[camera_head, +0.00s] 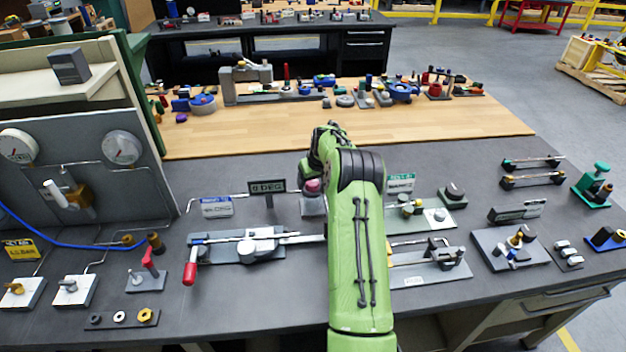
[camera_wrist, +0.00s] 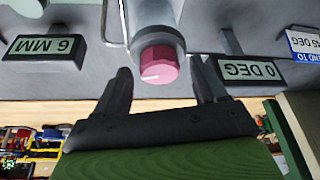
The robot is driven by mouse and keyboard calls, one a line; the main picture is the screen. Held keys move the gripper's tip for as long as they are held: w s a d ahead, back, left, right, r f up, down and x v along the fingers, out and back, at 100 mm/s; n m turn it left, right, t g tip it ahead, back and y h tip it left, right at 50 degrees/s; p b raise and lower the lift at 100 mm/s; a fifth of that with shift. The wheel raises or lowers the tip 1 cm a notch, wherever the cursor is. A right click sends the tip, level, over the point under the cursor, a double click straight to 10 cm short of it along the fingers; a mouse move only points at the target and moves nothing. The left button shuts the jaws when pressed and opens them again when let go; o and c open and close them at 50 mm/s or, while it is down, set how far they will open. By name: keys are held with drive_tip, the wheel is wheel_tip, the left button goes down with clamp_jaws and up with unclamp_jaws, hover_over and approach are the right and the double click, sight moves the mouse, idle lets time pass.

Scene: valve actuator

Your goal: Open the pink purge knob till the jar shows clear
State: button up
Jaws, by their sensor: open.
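The pink purge knob (camera_wrist: 158,66) is faceted, with a white pointer line on its face, and sits on a grey fitting. In the head view the pink knob (camera_head: 312,186) stands left of my green arm. My gripper (camera_wrist: 161,65) is open, with one dark finger on each side of the knob in the wrist view. A gap shows on both sides; I cannot tell the depth between fingertips and knob. A display beside it reads 0 DEG (camera_wrist: 249,71), also in the head view (camera_head: 267,187). In the head view my arm hides the fingertips. I cannot make out the jar.
Another display reads 6 MM (camera_wrist: 44,47) in the wrist view. A red-handled lever (camera_head: 190,267) on a grey fixture (camera_head: 237,246) lies front left of the knob. A gauge panel (camera_head: 75,150) stands at the left. Several small fixtures fill the bench to the right.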

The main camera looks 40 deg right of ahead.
drive_tip(key=shift+c, duration=0.5)
drive_tip(key=c, duration=0.9)
drive_tip(key=shift+w+a+f+m+h+b, duration=0.1)
drive_tip(key=shift+m+h+b, duration=0.2)
drive_tip(key=shift+m+b, duration=0.45)
drive_tip(key=shift+c, duration=0.3)
drive_tip(key=shift+m+g, duration=0.3)
drive_tip(key=shift+m, duration=0.45)
drive_tip(key=o, duration=1.1)
drive_tip(key=shift+h, duration=0.3)
drive_tip(key=shift+c, duration=0.2)
drive_tip(key=v, duration=1.6)
